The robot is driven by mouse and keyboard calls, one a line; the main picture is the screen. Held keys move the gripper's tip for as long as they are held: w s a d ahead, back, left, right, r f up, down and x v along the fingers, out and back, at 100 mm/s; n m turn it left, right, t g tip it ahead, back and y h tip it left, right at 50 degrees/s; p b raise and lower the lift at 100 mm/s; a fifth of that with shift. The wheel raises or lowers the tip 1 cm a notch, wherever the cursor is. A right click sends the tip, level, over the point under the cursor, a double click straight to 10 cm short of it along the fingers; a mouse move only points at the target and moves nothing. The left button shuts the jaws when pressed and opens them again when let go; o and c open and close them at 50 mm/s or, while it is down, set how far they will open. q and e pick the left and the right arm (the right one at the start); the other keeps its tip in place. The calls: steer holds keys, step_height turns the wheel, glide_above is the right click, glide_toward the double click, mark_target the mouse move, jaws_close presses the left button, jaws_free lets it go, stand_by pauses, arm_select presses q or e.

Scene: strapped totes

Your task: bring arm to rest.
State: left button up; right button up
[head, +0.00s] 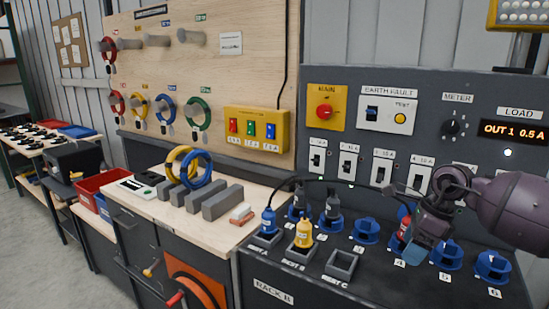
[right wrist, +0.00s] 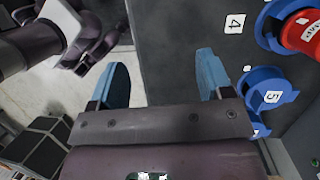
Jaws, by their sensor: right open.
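My right gripper (head: 425,248) reaches in from the right over the lower panel of the rack, near the sockets marked 4 and 5. Its two blue fingers are apart in the right wrist view (right wrist: 160,78), with nothing between them. A red plug (head: 403,226) stands in a blue socket close to the gripper and is partly hidden by it. The red plug also shows in the right wrist view (right wrist: 305,32), off to the side of the fingers. My left gripper does not show in the head view; purple arm parts of mine fill the upper left of the wrist view.
A blue plug (head: 269,221) and a yellow plug (head: 304,234) stand in the rests at the panel's left. Blue sockets (head: 491,266) line the panel. A black cable (head: 350,184) arches over it. The wooden bench (head: 228,232) carries grey blocks and coiled cables.

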steer(key=s+a+f+m+t+y, duration=0.1)
steer(key=s+a+m+t+y, duration=0.25)
steer(key=a+y, duration=0.5)
steer(key=s+a+m+t+y, duration=0.25)
steer(key=a+m+y, duration=0.2)
steer(key=a, duration=0.65)
steer(key=s+d+f+m+t+h, duration=0.45)
steer(key=d+m+h, duration=0.35)
steer(key=m, duration=0.8)
steer(key=s+d+f+m+t+h, duration=0.5)
steer(key=m+h, duration=0.4)
steer(key=m, duration=0.6)
steer(key=s+d+f+m+g, duration=0.1)
steer(key=s+f+m+g, duration=0.25)
steer(key=s, duration=0.35)
steer(key=s+d+f+m+g, duration=0.25)
steer(key=s+g, duration=0.25)
steer(key=s, duration=0.3)
steer(key=s+d+f+m+g, duration=0.1)
steer(key=s+f+m+g, duration=0.25)
steer(key=s, duration=0.35)
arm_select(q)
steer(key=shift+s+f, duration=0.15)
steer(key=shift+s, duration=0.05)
arm_select(e)
steer(key=w+f+n+t, duration=0.1)
steer(key=w+f+t, duration=0.6)
steer(key=f, duration=0.4)
steer(key=shift+w+a, duration=0.25)
steer(key=shift+a, duration=0.05)
